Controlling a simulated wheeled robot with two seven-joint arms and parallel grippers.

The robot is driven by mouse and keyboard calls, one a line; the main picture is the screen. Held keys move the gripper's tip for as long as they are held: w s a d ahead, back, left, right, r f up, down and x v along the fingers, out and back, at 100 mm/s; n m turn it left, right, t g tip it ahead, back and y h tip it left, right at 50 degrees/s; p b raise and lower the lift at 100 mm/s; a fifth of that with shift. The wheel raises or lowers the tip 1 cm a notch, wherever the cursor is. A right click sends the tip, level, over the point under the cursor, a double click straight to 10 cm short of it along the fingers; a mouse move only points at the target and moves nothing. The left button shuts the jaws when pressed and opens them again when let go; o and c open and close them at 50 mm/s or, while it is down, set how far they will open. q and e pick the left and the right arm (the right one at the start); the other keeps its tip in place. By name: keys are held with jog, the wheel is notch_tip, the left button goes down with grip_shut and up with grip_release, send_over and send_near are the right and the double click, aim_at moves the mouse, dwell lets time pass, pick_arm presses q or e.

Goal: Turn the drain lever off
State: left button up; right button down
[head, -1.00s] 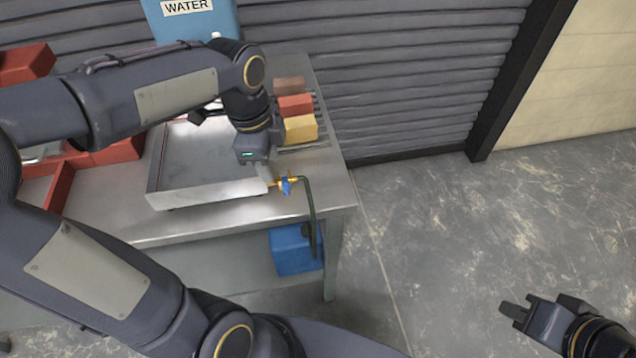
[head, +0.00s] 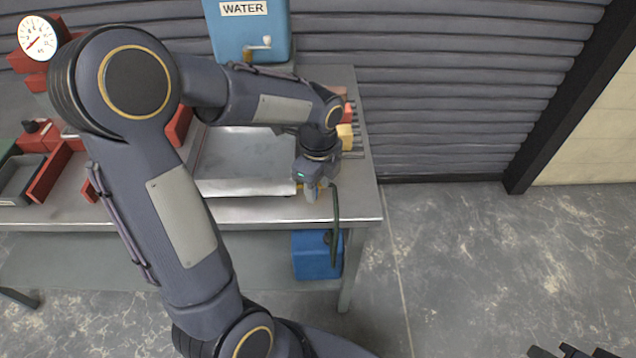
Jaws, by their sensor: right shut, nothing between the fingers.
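The drain valve sits at the front right corner of the shallow metal tray (head: 245,187) on the bench. Its blue lever is hidden behind my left gripper (head: 312,193), which points down right at the valve. I cannot tell whether the fingers touch the lever or how far apart they are. The dark green drain hose (head: 335,228) leaves the valve and runs down over the bench edge to a blue container (head: 308,258). My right gripper (head: 572,352) is shut and empty at the bottom right edge, over the floor and mostly cut off.
A blue water tank (head: 225,32) with a tap stands behind the tray. A yellow block (head: 345,137) and red blocks lie on a rack at the back right. The floor at the right is clear.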

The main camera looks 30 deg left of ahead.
pick_arm(q)
jog(key=shift+c, duration=0.2)
grip_shut()
jog(key=shift+s+a+r+m+p, duration=0.2)
jog(key=shift+a+m+p, duration=0.1)
jog(key=shift+m, duration=0.1)
jog(key=shift+a+f+m, duration=0.1)
jog(key=shift+a+m, duration=0.05)
jog(key=shift+m, duration=0.35)
jog(key=shift+o, duration=0.2)
grip_release()
jog(key=shift+a, duration=0.1)
